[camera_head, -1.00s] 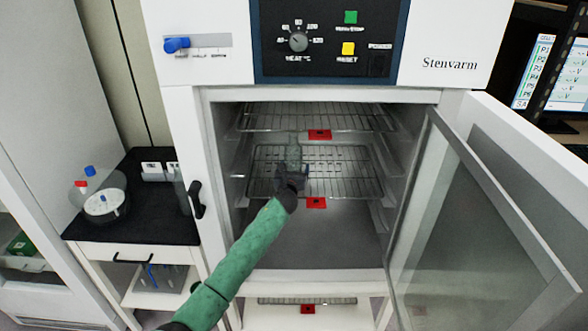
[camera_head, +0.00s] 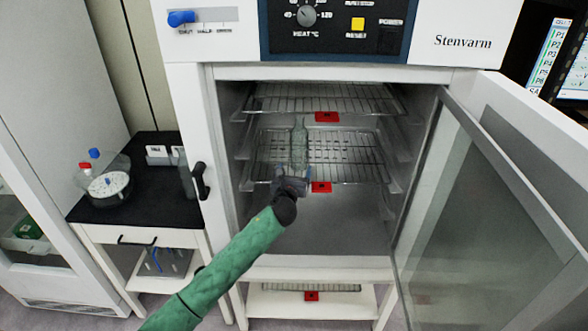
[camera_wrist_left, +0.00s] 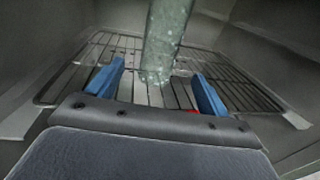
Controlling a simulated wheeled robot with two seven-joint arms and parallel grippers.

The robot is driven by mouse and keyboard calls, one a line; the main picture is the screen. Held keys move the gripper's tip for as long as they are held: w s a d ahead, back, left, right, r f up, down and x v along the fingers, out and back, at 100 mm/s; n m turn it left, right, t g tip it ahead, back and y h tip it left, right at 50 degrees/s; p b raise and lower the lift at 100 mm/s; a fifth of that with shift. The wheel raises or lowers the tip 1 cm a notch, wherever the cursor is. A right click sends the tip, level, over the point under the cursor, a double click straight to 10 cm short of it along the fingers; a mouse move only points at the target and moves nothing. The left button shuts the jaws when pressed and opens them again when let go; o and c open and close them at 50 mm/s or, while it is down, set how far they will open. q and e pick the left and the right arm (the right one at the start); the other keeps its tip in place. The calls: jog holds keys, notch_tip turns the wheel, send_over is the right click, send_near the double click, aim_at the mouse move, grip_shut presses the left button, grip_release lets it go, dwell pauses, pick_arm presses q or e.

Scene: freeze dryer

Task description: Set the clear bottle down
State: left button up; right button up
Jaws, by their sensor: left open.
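The clear bottle (camera_head: 299,143) stands upright on the middle wire shelf (camera_head: 345,150) inside the oven chamber. It also shows in the left wrist view (camera_wrist_left: 167,38), its lower end on the wires and its top out of frame. My left gripper (camera_head: 292,176) is in front of the bottle, at the shelf's front edge. In the wrist view its two blue fingers (camera_wrist_left: 160,85) are spread apart, with the bottle beyond and between them, not clamped. My right gripper is not in view.
The glass door (camera_head: 455,210) stands open on the right. An upper wire shelf (camera_head: 370,98) is above the bottle. Red tags (camera_head: 321,187) mark the shelf fronts. A black-topped side table (camera_head: 140,205) with glassware stands at left.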

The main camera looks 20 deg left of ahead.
pick_arm(q)
jog(key=shift+s+f, duration=0.1)
jog(key=shift+s, duration=0.15)
jog(key=s+d+f+n+g, duration=0.25)
jog(key=s+f+n, duration=0.55)
jog(key=f, duration=0.4)
jog(key=s+d+f+n+g+h, duration=0.1)
jog(key=s+f+n+g, duration=0.4)
jog(key=s+f, duration=0.6)
jog(key=s+d+f+n+g, duration=0.1)
jog(key=s+f+n+g, duration=0.1)
jog(key=s+f+n, duration=0.85)
jog(key=s+d+f+n+g+h, duration=0.1)
jog(key=s+f+n+g, duration=0.2)
jog(key=s+f, duration=0.8)
jog(key=s+d+f+n+g+h, duration=0.1)
jog(key=s+f+n+g, duration=0.3)
jog(key=s+f, duration=0.7)
jog(key=s+d+n, duration=0.1)
jog(key=s+n, duration=0.1)
jog(key=s, duration=0.3)
jog(key=shift+d, duration=0.1)
